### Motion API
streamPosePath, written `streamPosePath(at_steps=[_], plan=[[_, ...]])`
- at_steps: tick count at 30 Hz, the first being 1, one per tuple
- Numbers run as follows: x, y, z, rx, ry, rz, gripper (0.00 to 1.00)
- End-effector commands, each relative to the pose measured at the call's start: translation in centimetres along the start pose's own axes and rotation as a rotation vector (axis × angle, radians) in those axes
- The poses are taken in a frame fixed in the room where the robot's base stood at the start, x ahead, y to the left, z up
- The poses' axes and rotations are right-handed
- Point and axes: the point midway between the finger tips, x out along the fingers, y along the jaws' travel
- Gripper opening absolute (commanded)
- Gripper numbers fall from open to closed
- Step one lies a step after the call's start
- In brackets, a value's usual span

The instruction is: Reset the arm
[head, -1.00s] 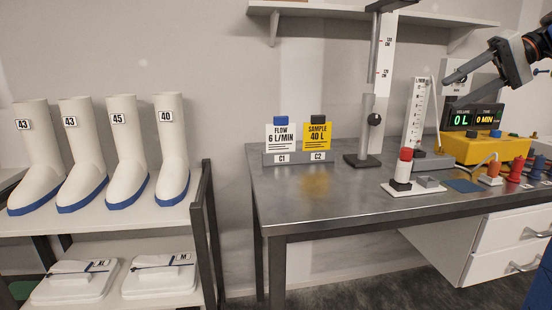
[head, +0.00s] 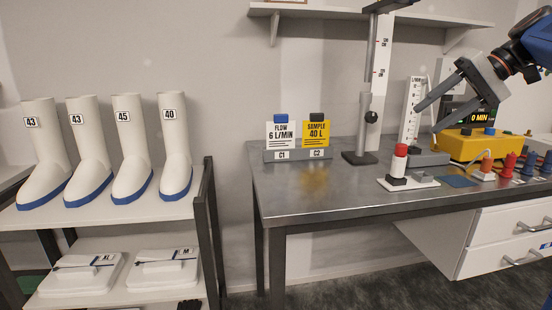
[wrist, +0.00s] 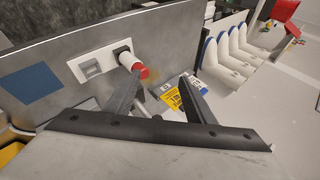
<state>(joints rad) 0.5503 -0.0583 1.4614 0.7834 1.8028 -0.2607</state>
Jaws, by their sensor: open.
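My gripper (head: 428,118) is open and empty at the right of the head view. Its two fingers point down-left in the air, in front of the flow gauge and the yellow meter. In the wrist view my gripper (wrist: 163,78) shows both fingers spread apart. Between and beyond them are a red-capped post (wrist: 141,71) on a white base and the yellow card. Nothing is held.
A metal bench (head: 330,200) carries a white FLOW card (head: 281,136), a yellow SAMPLE card (head: 316,132), a tall stand (head: 366,125), the flow gauge (head: 411,110) and the yellow meter (head: 462,147). White boots (head: 130,140) stand on a left shelf. The bench's front left is clear.

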Motion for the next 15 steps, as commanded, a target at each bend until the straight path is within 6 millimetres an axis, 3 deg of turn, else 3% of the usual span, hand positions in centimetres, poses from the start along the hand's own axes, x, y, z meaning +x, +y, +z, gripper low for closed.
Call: streamPosePath(at_steps=[8,15], plan=[[7.6,0.6,7.7,0.033,0.005,0.175,0.49],[13.3,3.6,15.2,0.015,0.026,0.339,0.49]])
